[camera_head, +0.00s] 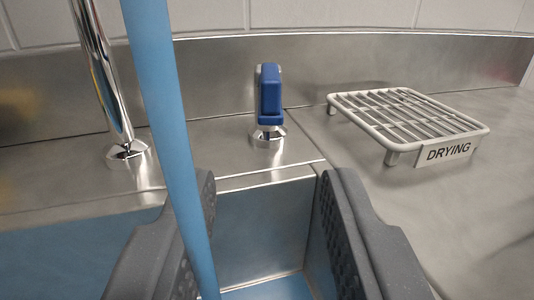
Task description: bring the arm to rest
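My gripper (268,190) shows as two dark grey fingers at the lower left and lower right. They are wide apart, with nothing held between them. The gripper is over the sink (262,230), whose wall shows through the gap. A smooth light-blue column (165,80) runs from the top edge down past the left finger, in front of it. I cannot tell whether it is a water stream or a solid tube.
A chrome tap (108,90) stands at left on the steel counter. A blue handle (269,92) on a chrome base stands at centre, beyond the sink. A white wire rack (400,112) labelled DRYING sits at right, empty. The counter right of the sink is otherwise clear.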

